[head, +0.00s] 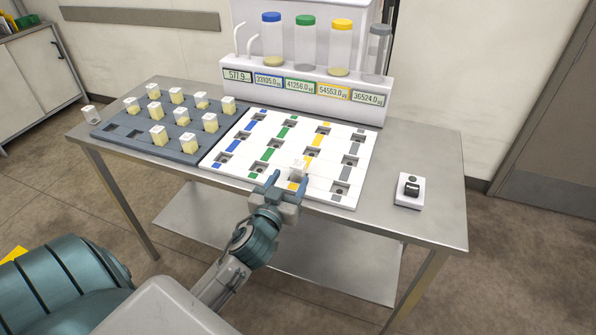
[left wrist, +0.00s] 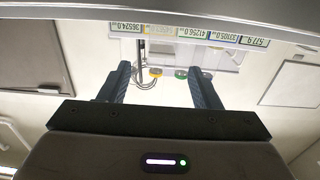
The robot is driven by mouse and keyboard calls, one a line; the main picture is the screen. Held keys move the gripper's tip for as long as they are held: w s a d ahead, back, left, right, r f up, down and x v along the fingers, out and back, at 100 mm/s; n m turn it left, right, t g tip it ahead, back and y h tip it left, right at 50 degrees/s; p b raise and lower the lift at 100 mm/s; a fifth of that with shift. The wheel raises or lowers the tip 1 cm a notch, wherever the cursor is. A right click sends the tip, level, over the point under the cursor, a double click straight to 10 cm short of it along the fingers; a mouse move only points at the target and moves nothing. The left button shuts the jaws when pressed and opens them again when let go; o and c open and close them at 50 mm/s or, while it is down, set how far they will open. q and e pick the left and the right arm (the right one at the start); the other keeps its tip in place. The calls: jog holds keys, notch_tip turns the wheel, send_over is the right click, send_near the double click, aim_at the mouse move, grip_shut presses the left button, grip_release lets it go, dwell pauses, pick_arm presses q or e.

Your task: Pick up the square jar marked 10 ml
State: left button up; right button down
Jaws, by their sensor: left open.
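Several small square jars with white tops and pale yellow contents stand in the grey rack (head: 125,146) at the table's left in the head view. The 10 ml marking is too small to read on any jar. My left gripper (head: 289,181) is open at the board's front edge. The left wrist view shows nothing held between its fingers (left wrist: 164,82). My right gripper is out of view.
A white dispenser unit (head: 300,88) with number displays and coloured-cap tubes stands behind the board. A small white device (head: 411,190) with a black part sits at the table's right. The metal tabletop (head: 432,160) around it is clear.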

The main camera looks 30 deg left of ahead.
aim_at(300, 161)
pick_arm(q)
jog(key=x, duration=0.3)
jog(key=shift+w+a+p, duration=0.1)
jog(key=shift+w+p, duration=0.25)
jog(key=shift+p, duration=0.05)
jog(key=shift+w+a+r+p, duration=0.15)
jog(key=shift+w+p, duration=0.2)
jog(key=shift+w, duration=0.25)
jog(key=p+x, duration=0.1)
jog(key=x, duration=0.2)
jog(key=shift+w+a, duration=0.2)
jog(key=shift+w+f, duration=0.25)
jog(key=shift+w, duration=0.15)
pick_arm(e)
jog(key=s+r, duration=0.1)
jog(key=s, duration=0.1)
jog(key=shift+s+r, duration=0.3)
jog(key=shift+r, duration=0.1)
pick_arm(q)
jog(key=shift+s, duration=0.1)
jog(key=shift+c, duration=0.5)
jog(key=c, duration=1)
